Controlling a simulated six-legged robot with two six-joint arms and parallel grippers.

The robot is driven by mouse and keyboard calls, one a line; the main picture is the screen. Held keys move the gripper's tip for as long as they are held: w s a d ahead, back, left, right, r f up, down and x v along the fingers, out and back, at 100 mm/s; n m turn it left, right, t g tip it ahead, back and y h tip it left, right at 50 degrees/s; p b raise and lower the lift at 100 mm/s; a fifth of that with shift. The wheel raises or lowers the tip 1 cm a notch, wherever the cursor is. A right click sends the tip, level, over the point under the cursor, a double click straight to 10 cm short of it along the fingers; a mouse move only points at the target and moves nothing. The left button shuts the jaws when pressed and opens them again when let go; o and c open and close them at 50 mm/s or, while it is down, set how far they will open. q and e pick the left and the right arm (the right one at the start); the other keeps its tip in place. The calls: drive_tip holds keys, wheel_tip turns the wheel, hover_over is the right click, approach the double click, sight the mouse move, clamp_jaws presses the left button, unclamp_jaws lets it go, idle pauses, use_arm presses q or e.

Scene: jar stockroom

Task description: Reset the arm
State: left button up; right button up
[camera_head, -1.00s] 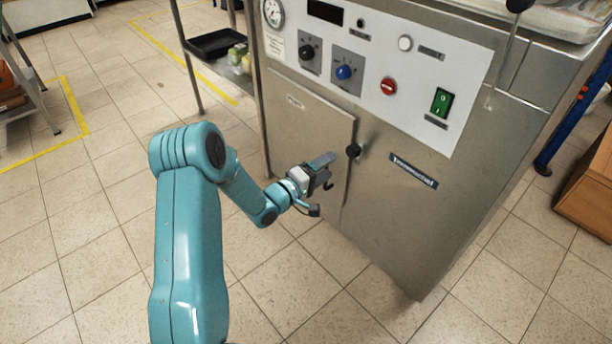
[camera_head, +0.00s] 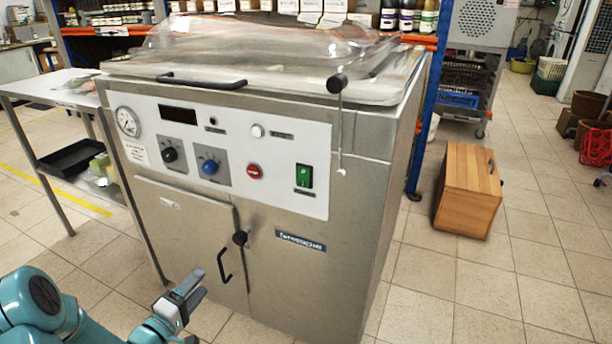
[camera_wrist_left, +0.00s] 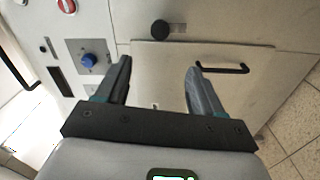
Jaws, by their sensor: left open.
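My left arm comes in at the bottom left of the head view. Its left gripper (camera_head: 188,292) is in front of the lower cabinet door of a steel machine (camera_head: 340,262), close to the black door handle (camera_head: 225,265). In the left wrist view the two fingers (camera_wrist_left: 158,88) stand apart with nothing between them. The cabinet door (camera_wrist_left: 225,72) and its handle (camera_wrist_left: 222,67) lie beyond the fingers. The blue knob (camera_wrist_left: 87,61) shows to the left of them. My right gripper is in neither view.
A steel side table (camera_head: 30,88) with a black tray (camera_head: 70,158) on its lower shelf stands at the left. A wooden cabinet (camera_head: 466,192) stands on the floor at the right. Shelves with jars (camera_head: 408,18) are behind the machine. Tiled floor (camera_head: 465,290) is free at the front right.

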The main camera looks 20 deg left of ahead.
use_arm(q)
drive_tip(key=w+d+m+h, duration=0.2)
drive_tip(key=w+d+h, duration=0.15)
drive_tip(key=d, duration=0.55)
drive_tip(key=s+d+f+m+g+h, duration=0.1)
drive_tip(key=d+f+g, duration=0.3)
drive_tip(key=d, duration=0.5)
drive_tip(key=s+d+f+m+g, duration=0.1)
drive_tip(key=d+f+g, duration=0.1)
drive_tip(key=d+f, duration=0.5)
drive_tip(key=s+d+f+m+g+y, duration=0.1)
drive_tip(key=s+d+f+m+g, duration=0.2)
drive_tip(key=s, duration=0.4)
drive_tip(key=s+d+f+m+g, duration=0.1)
drive_tip(key=s+f+m+g, duration=0.2)
drive_tip(key=s+g, duration=0.3)
drive_tip(key=s+d+f+m+g+y, duration=0.1)
drive_tip(key=s+d+f+m+g, duration=0.15)
drive_tip(key=s, duration=0.45)
wheel_tip(320, 180, up, 25)
drive_tip(key=a+p, duration=0.1)
drive_tip(key=p, duration=2.4)
drive_tip(key=shift+s+p, duration=0.15)
drive_tip(key=shift+p, duration=0.15)
